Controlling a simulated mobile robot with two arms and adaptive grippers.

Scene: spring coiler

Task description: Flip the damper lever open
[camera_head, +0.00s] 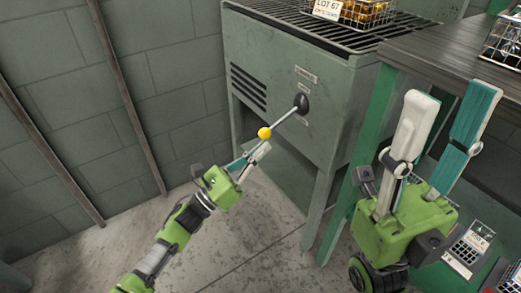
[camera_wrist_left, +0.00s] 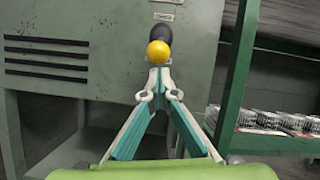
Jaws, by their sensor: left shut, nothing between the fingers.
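The damper lever (camera_head: 282,118) is a thin metal rod with a yellow ball knob (camera_head: 264,133). It comes out of a dark round pivot (camera_head: 301,103) on the green metal cabinet (camera_head: 290,70) and points toward me, down and left. My left gripper (camera_head: 262,150) is shut and empty just below the knob. In the left wrist view the knob (camera_wrist_left: 158,51) sits just above the closed fingertips (camera_wrist_left: 158,70) and hides the rod; I cannot tell whether they touch. My right gripper (camera_head: 448,118) is open and empty at the right, fingers pointing up.
A grate on the cabinet top carries a wire basket (camera_head: 362,12) with a LOT 67 label. A dark workbench (camera_head: 435,55) on green legs stands at the right. Several small baskets (camera_wrist_left: 270,120) sit low behind the right leg. Floor left of the cabinet is clear.

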